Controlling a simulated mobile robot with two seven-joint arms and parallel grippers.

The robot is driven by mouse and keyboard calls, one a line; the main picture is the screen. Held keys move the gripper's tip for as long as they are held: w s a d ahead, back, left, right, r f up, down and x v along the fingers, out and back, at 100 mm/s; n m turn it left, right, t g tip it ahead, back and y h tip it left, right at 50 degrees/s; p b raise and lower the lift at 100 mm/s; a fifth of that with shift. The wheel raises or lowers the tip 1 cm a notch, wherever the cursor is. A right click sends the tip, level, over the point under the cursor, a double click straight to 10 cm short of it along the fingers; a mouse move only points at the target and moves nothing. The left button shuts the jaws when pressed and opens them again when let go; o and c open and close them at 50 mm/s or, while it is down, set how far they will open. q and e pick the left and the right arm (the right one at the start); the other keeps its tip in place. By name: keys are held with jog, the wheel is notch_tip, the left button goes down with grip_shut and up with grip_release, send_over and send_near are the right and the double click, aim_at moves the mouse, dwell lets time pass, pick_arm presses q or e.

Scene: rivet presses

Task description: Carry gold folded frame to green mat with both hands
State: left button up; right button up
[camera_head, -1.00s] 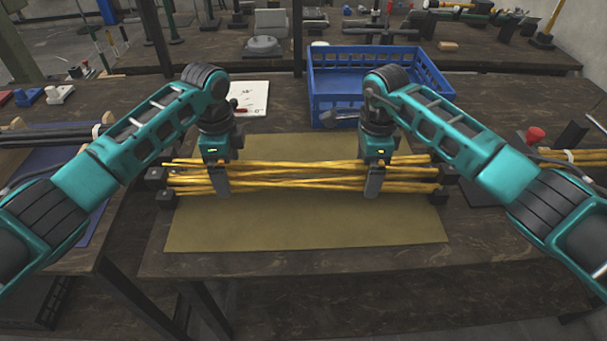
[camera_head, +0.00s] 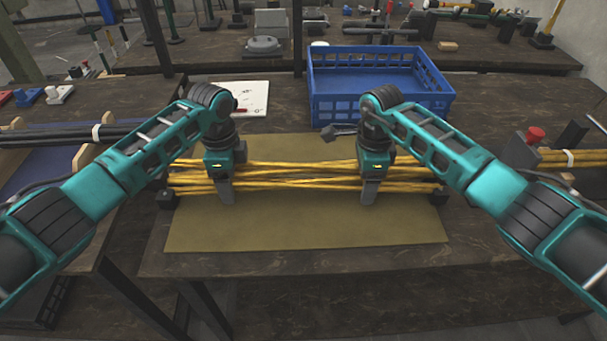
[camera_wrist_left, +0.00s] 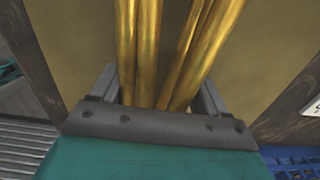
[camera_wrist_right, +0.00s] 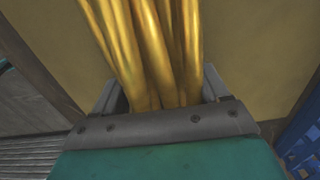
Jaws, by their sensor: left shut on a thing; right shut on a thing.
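The gold folded frame (camera_head: 298,178) is a long bundle of thin gold rods with black end blocks. It lies crosswise over the olive-green mat (camera_head: 310,228), roughly level. I cannot tell whether its end blocks touch the mat. My left gripper (camera_head: 226,188) is shut around the rods left of the middle. My right gripper (camera_head: 371,188) is shut around them right of the middle. The rods run between the jaws in the left wrist view (camera_wrist_left: 165,60) and the right wrist view (camera_wrist_right: 155,55). The gripped stretches are partly hidden by the grippers.
A blue crate (camera_head: 345,100) stands behind the mat, with a grey tool (camera_head: 340,130) before it. A white sheet (camera_head: 243,98) lies at the back left. Another rod bundle (camera_head: 570,160) and a red knob (camera_head: 535,134) are at the right. The mat's front part is clear.

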pick_arm(q)
grip_shut()
pick_arm(e)
grip_shut()
pick_arm(q)
jog(key=shift+r, duration=0.15)
pick_arm(e)
jog(key=shift+r, duration=0.1)
